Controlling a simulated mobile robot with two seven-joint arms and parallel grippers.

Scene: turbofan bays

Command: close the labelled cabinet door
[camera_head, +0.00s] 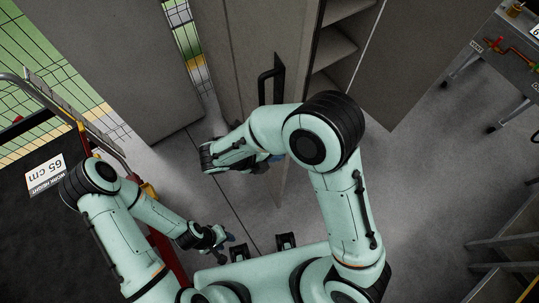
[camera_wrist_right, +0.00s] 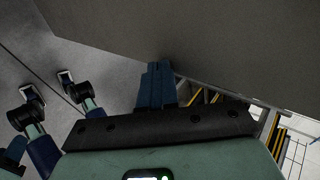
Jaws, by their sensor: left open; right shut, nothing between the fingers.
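The cabinet door (camera_head: 235,50) is a tall grey panel with a black bar handle (camera_head: 270,85); it stands open, its edge reaching down toward my base. I see no readable label on it. The open cabinet (camera_head: 338,45) shows shelves to its right. My right gripper (camera_head: 274,159) is partly hidden by my arm, low beside the door and below the handle. In the right wrist view its blue fingers (camera_wrist_right: 156,84) are together and empty, close to a grey panel (camera_wrist_right: 200,40); contact is unclear. My left gripper (camera_head: 229,241) is open and empty, away from the door.
A dark cart top (camera_head: 30,215) with a "65 cm" sign and a rail stands left. Another grey panel (camera_head: 120,60) stands left of the door. A grey workbench (camera_head: 500,50) with red fittings is at upper right, metal steps (camera_head: 505,245) at lower right. Floor between is clear.

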